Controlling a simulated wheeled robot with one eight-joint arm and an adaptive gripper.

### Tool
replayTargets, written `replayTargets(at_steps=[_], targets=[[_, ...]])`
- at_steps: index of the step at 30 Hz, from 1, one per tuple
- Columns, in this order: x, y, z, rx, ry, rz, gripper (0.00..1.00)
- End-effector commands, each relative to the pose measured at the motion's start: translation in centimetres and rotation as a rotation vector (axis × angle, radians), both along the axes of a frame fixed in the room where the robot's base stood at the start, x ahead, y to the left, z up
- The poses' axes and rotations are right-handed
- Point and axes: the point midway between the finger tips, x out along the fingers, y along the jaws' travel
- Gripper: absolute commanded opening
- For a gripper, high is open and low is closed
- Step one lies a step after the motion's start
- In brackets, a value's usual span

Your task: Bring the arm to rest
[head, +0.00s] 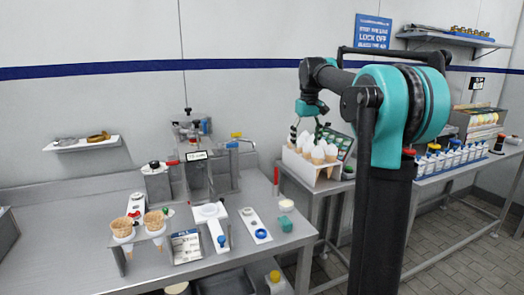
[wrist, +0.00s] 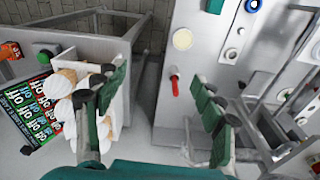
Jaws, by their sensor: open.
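My gripper (head: 306,132) hangs at the end of my raised, bent teal and black arm (head: 400,105) in the head view. It points down, in front of or above the white rack with pale wrapped cones (head: 318,153); the exact gap cannot be told. In the wrist view my gripper (wrist: 162,98) has its green-padded fingers spread wide with nothing between them. The left finger overlaps the wrapped cones (wrist: 62,112) in the picture. The right finger appears over the steel bench.
A steel bench (head: 90,195) on the left carries two waffle cones (head: 154,221) in a stand and a machine (head: 205,160). A side table (head: 330,184) holds the rack. A bench with several bottles (head: 455,157) stands at right. Tiled floor (head: 440,235) is open in front.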

Motion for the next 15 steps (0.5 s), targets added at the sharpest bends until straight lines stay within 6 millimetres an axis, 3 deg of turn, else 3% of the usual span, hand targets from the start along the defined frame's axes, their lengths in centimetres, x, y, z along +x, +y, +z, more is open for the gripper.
replayTargets(at_steps=[8,15], targets=[[-6.6,-1.2,-8.9,0.013,-0.081,-0.09,0.69],[-14.9,-2.0,-17.9,0.031,-0.158,-0.175,0.69]])
